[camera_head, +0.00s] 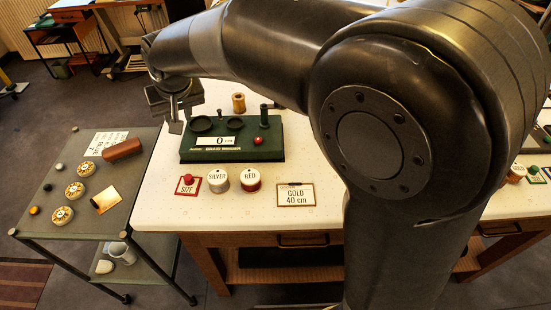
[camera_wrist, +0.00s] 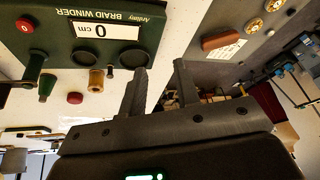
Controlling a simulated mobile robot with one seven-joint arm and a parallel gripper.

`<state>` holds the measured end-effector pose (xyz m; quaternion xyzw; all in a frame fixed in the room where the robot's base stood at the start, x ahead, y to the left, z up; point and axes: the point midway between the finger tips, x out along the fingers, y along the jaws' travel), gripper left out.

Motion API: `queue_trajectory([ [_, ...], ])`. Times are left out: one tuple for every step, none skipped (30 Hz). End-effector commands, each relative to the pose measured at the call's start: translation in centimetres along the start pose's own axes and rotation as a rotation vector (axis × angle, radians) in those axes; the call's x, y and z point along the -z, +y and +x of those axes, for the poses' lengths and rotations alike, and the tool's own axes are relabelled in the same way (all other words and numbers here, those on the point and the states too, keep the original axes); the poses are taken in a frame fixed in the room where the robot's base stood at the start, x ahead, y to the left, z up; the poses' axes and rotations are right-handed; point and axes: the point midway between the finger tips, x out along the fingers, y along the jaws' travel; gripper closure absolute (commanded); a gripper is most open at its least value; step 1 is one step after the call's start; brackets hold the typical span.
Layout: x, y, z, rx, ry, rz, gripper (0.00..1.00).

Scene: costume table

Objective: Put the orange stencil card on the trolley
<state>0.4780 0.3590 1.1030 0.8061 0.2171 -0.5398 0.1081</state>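The trolley (camera_head: 75,222) stands at the left, beside the white table; part of its grey top shows at the upper right in the wrist view (camera_wrist: 204,69). A small orange-gold card (camera_head: 106,200) lies on the trolley top near its right front; it looks like the stencil card, but its cut-outs are too small to make out. My gripper (camera_head: 171,117) is over the table's left edge, left of the braid winder and apart from the card. In the wrist view its two fingers (camera_wrist: 160,92) stand apart with nothing between them.
The green braid winder (camera_head: 232,153) stands on the table (camera_head: 160,205), with silver (camera_head: 218,180) and red (camera_head: 250,179) spools in front. The trolley's front middle is bare.

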Motion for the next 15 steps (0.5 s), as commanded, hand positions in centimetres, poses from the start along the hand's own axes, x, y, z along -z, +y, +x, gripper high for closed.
queue_trajectory([
  [-0.8, 2.9, -1.9, -0.009, 0.010, 0.036, 0.71],
  [-1.4, 4.4, -2.8, -0.015, 0.014, 0.052, 0.71],
  [-2.4, 6.2, -4.0, -0.022, 0.019, 0.073, 0.71],
  [-3.1, 7.6, -4.8, -0.028, 0.022, 0.088, 0.71],
  [-3.9, 8.8, -5.6, -0.035, 0.025, 0.104, 0.71],
  [-5.1, 10.5, -6.8, -0.044, 0.030, 0.124, 0.71],
  [-6.0, 11.6, -7.5, -0.051, 0.035, 0.139, 0.71],
  [-7.0, 12.7, -8.3, -0.058, 0.039, 0.154, 0.71],
  [-8.3, 14.1, -9.3, -0.068, 0.045, 0.174, 0.71],
  [-9.3, 15.0, -10.0, -0.077, 0.049, 0.187, 0.71],
  [-10.4, 15.9, -10.7, -0.085, 0.053, 0.201, 0.71],
  [-11.9, 17.0, -11.5, -0.097, 0.057, 0.221, 0.71],
  [-13.0, 17.8, -12.1, -0.106, 0.061, 0.234, 0.71],
  [-14.2, 18.5, -12.6, -0.116, 0.065, 0.248, 0.71],
  [-15.8, 19.3, -13.3, -0.130, 0.070, 0.267, 0.71],
])
